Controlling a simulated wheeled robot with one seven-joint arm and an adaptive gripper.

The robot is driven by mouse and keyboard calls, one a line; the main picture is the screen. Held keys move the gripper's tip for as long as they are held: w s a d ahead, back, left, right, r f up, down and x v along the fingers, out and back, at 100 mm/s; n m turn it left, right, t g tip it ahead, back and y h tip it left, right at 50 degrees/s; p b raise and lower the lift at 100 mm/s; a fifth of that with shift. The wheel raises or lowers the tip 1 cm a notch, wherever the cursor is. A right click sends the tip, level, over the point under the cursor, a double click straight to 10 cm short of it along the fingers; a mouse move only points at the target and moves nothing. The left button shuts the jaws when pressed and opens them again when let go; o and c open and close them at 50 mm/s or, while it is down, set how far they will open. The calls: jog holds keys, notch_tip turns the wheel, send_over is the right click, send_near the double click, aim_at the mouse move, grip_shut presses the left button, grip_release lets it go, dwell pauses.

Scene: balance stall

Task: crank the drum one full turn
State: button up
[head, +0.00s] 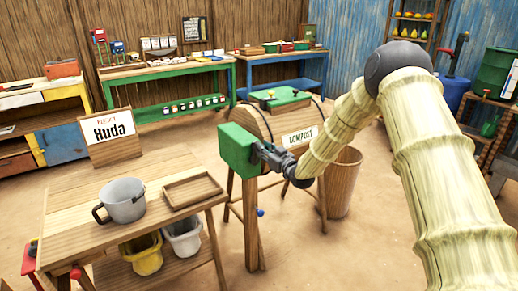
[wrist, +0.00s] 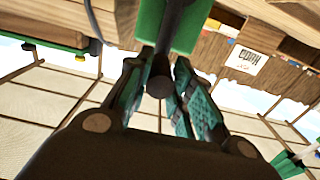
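The wooden compost drum (head: 268,122) lies on its side on a wooden stand, with a white COMPOST label (head: 300,136) on it. A green block-like part (head: 237,150) sits at its near left end; a green bar (wrist: 178,25) fills the top of the wrist view. My gripper (head: 264,153) reaches this part from the right. In the wrist view, a dark round crank handle (wrist: 160,82) lies between my fingers, which close in on both sides and appear to touch it. The fingers and arm hide part of the drum's front.
A wooden table (head: 130,235) at lower left holds a grey pot (head: 123,200) and a shallow tray (head: 191,190). A wooden bin (head: 343,182) stands right of the drum. Green (head: 160,72) and blue (head: 283,56) benches line the back. Bare floor lies before the drum.

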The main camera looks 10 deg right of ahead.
jog(key=o, duration=0.3)
jog(key=shift+s, duration=0.25)
jog(key=p+v, duration=0.1)
jog(key=v, duration=0.7)
jog(key=shift+s+d+p, duration=0.15)
jog(key=shift+s+p, duration=0.05)
jog(key=shift+p, duration=0.1)
